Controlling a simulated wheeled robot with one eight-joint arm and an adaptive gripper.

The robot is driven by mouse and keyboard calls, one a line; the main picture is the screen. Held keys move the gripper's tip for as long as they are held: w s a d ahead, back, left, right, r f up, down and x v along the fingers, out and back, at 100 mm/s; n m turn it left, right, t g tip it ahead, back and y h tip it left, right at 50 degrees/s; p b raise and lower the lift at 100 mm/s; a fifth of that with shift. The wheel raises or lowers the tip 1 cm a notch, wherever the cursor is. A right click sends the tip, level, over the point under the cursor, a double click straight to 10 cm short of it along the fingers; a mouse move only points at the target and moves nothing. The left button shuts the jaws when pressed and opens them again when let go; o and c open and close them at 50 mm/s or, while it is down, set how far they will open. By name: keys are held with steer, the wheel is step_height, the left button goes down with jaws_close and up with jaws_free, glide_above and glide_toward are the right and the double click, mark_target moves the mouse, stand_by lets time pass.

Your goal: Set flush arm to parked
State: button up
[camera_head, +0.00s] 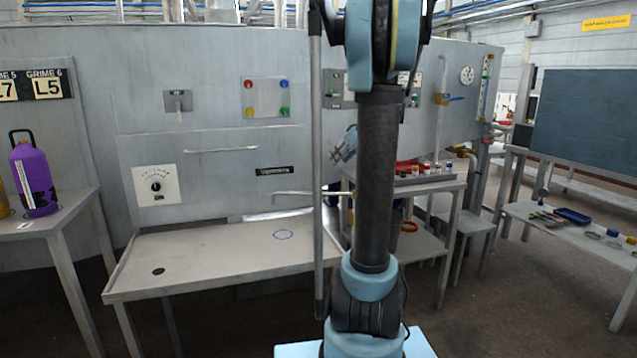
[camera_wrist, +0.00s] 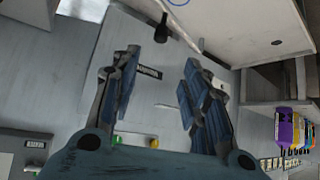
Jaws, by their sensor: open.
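A thin grey pipe-like arm (camera_head: 298,193), which I take for the flush arm, juts left over the worktable (camera_head: 200,262) in the head view. Its right end is hidden behind my arm. In the wrist view a grey rod (camera_wrist: 186,36) beside a dark fitting (camera_wrist: 162,28) seems to be the same part, beyond my fingertips. No parked mark can be read. My gripper (camera_wrist: 155,78) is open and empty, its blue-padded fingers spread in front of the wall panel. In the head view my gripper (camera_head: 343,146) is partly hidden behind my arm, above the pipe.
The panel holds a dial (camera_head: 157,186), a long handle (camera_head: 220,150) and a coloured-button plate (camera_head: 265,97). A purple bottle (camera_head: 34,178) stands at left; a cluttered bench (camera_head: 425,182) is at right.

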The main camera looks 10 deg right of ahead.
mark_target(319, 179)
steer(key=x, duration=1.7)
steer(key=shift+f, duration=0.15)
jaws_close()
